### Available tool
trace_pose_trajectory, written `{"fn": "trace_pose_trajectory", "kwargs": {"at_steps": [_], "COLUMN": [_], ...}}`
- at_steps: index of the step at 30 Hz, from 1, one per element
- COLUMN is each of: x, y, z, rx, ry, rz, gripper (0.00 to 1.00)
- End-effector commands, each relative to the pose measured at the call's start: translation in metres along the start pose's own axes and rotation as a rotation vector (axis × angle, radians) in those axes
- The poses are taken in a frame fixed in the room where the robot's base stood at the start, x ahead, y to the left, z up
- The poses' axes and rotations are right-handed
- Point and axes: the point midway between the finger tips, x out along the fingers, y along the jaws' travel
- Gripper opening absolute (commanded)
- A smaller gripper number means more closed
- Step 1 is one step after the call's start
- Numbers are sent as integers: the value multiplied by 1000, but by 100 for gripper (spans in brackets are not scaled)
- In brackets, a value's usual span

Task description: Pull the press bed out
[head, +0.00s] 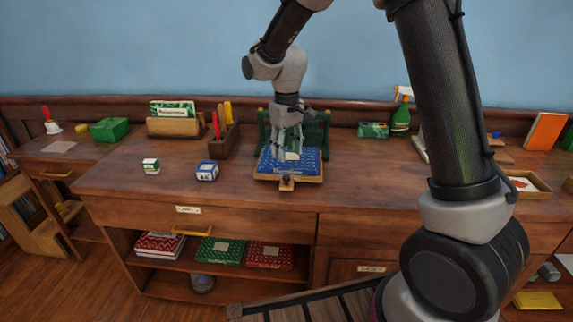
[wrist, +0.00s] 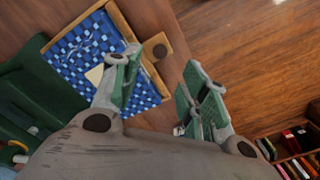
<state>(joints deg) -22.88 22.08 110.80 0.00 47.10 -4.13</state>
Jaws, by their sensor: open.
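The green press (head: 322,135) stands at the back of the wooden desk. Its wooden bed (head: 263,176) sticks out in front, carrying a blue patterned book (head: 300,168). A knob (head: 287,184) sits on a tab at the bed's front edge. My gripper (head: 289,154) is over the book in the head view, open and empty. The bed's rim (wrist: 131,22) and the blue book (wrist: 85,52) are at upper left. The gap between fingers and knob is unclear.
A wooden tool holder (head: 223,140) stands left of the press. A green box (head: 373,130) and spray bottle (head: 401,112) are to the right. The desk in front of the bed is clear.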

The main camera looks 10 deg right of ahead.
Motion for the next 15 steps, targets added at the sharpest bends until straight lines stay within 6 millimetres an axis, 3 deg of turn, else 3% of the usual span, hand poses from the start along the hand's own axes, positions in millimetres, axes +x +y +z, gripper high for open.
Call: {"fn": "trace_pose_trajectory", "kwargs": {"at_steps": [6,15], "x": [-27,-30], "y": [0,0], "z": [0,0], "rx": [0,0], "ry": [0,-1], "rz": [0,0], "gripper": [44,44]}}
